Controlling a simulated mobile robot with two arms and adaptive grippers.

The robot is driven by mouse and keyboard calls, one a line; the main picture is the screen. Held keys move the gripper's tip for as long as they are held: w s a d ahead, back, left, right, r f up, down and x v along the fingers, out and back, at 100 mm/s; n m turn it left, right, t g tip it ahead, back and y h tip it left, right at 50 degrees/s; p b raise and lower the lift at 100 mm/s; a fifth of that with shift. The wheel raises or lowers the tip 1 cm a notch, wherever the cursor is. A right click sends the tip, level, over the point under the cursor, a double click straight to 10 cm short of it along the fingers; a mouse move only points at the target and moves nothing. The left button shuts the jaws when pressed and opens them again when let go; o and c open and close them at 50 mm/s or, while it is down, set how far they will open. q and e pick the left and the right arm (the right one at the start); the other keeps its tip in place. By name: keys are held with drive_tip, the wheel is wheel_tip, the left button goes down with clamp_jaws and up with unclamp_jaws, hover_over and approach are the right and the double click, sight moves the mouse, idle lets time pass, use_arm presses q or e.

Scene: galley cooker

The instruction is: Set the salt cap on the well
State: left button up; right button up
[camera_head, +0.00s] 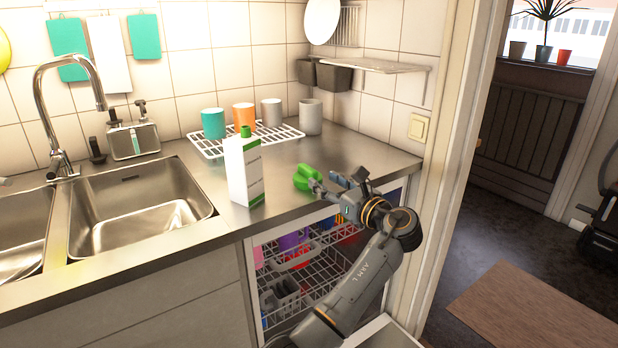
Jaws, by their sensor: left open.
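My left gripper (327,184) reaches up from the lower right over the counter edge. It is open, with its fingers beside a green plastic piece (304,177) on the counter. I cannot tell whether they touch it, or whether this piece is the salt cap or something like a funnel. A white and green carton (240,172) with a green top stands upright to its left. Below the counter is an open dishwasher with wire racks (300,266). The salt well does not show, and my arm covers part of the dishwasher. My right gripper is out of view.
A steel sink (140,212) with a tap (60,130) lies to the left. Several cups, such as a teal one (213,123), stand on and beside a white drying rack (207,147). A door frame (447,150) bounds the counter at the right. The counter's right end is clear.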

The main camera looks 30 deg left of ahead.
sight(308, 167)
use_arm(q)
drive_tip(key=x, duration=0.3)
drive_tip(key=shift+w+f, duration=0.1)
drive_tip(key=shift+w, duration=0.1)
drive_tip(key=shift+w+a, duration=0.1)
drive_tip(key=shift+a, duration=0.3)
drive_tip(key=x, duration=0.4)
drive_tip(key=shift+a+r+b, duration=0.2)
drive_tip(key=shift+r+b, duration=0.05)
drive_tip(key=shift+b, duration=0.15)
drive_tip(key=shift+a, duration=0.1)
clamp_jaws()
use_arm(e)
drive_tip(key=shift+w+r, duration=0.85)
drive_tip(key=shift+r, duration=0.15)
